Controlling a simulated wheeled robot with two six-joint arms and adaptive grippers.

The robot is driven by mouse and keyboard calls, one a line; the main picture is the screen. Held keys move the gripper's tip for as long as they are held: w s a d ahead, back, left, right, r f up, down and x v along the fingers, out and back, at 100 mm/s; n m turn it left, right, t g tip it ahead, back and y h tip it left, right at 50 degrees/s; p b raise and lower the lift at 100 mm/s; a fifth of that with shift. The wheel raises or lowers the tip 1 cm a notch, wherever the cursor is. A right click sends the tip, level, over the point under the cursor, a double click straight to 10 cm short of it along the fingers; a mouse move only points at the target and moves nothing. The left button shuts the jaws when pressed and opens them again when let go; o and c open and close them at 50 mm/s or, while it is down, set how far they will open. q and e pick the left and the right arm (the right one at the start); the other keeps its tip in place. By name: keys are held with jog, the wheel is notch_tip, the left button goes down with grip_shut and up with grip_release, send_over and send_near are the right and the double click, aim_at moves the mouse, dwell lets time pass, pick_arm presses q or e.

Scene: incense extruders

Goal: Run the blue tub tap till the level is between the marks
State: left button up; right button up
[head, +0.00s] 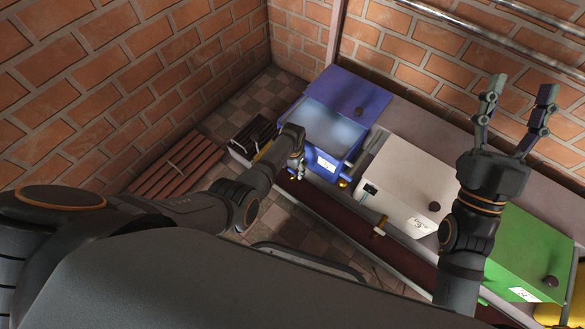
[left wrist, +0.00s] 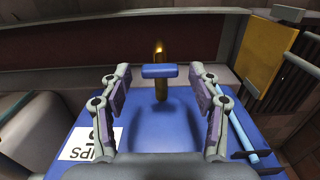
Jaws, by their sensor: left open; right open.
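The blue tub (head: 322,172) stands at the left end of the row, with a pale blue surface (head: 338,128) inside its top. Its tap (left wrist: 160,72), a brass stem with a blue crossbar handle, shows in the left wrist view. My left gripper (head: 297,170) is open, its fingers (left wrist: 160,84) on either side of the tap with gaps to the handle. In the head view the gripper mostly hides the tap. A light blue tube (left wrist: 242,133) with dark brackets runs beside it. I cannot read a level or marks. My right gripper (head: 523,87) is open and empty, raised at the right.
A white tub (head: 405,180) with a brass tap (head: 379,230) and a green tub (head: 525,250) stand to the right, with a yellow one (head: 575,300) partly in view. A slatted wooden pallet (head: 180,168) lies on the floor at left. Brick walls close the back.

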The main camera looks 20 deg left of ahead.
aim_at(292, 170)
pick_arm(q)
notch_tip(292, 170, up, 12)
dwell(0.5)
dwell(0.4)
